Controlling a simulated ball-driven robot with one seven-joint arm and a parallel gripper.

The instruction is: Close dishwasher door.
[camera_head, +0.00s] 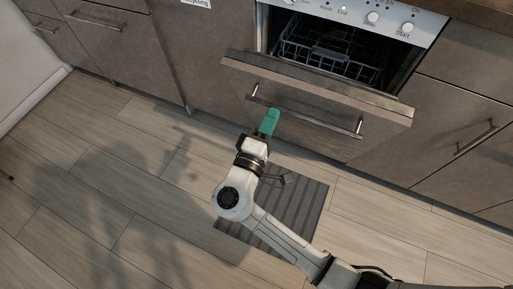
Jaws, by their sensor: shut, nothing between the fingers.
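The dishwasher door (310,108) is partly open and tilted out towards me, with its top edge away from the machine. A long metal bar handle (305,113) runs across its front. Above the door, the dark opening shows a wire rack (328,60) inside. The white control panel (400,20) is along the top. My gripper (269,120) has green fingers, which are shut and empty. In the picture it is just below the left part of the handle, in front of the door. I cannot tell whether the fingertips touch the door.
Brown cabinets with bar handles stand on both sides, one at the left (110,45) and one at the right (465,125). A striped grey mat (300,205) lies on the wood floor under my arm. Floor to the left is clear.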

